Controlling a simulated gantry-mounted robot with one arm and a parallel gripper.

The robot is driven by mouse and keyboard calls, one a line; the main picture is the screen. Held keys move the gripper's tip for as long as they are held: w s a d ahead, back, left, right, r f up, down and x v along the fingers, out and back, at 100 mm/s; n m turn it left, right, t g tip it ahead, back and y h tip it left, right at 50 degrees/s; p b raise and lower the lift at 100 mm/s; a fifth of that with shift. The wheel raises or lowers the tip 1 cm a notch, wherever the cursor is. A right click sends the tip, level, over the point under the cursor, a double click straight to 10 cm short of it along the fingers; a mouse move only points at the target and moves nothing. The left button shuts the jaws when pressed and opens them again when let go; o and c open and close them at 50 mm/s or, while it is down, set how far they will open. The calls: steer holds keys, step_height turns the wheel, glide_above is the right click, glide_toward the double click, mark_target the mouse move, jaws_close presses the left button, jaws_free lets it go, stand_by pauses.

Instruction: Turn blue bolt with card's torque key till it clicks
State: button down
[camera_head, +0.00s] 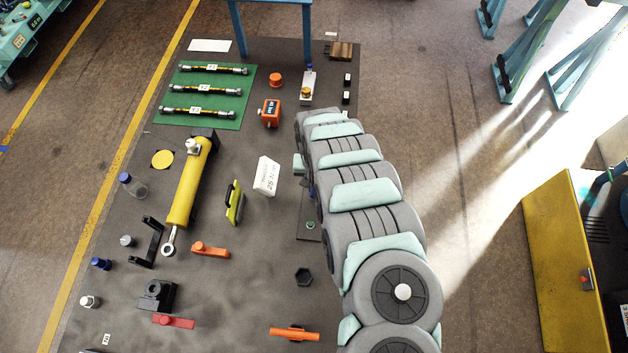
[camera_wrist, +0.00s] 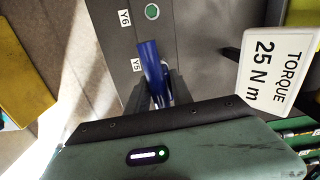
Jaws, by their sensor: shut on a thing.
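A white card (camera_wrist: 275,70) reading "TORQUE 25 N m" stands at the right in the wrist view. It also shows in the head view (camera_head: 266,176), left of my arm. In the wrist view my gripper (camera_wrist: 158,100) is shut on a long blue key-like tool (camera_wrist: 149,62). The tool is over a grey plate (camera_wrist: 180,45), beside the label Y5 (camera_wrist: 136,65). I cannot tell whether its end touches anything. I cannot make out the blue bolt; the tool and gripper hide that part of the plate. My arm covers most of the plate in the head view (camera_head: 304,238).
An orange key (camera_head: 210,250) and a red key (camera_head: 173,321) lie on the dark mat. A yellow cylinder (camera_head: 187,190) lies left of the card. Hoses lie on a green mat (camera_head: 245,100) at the back. A yellow-green tool (camera_head: 234,204) stands near the card.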

steer(key=shift+f+b, duration=0.4)
steer(key=shift+f, duration=0.2)
stand_by(0.3)
steer(key=shift+m, duration=1.2)
steer(key=shift+m+b, duration=0.4)
steer(key=shift+m, duration=0.7)
steer(key=shift+a+m+b, duration=0.1)
steer(key=shift+m+b, duration=0.6)
steer(key=shift+m, duration=0.5)
steer(key=shift+r+p, duration=1.55)
steer(key=shift+r, duration=1.5)
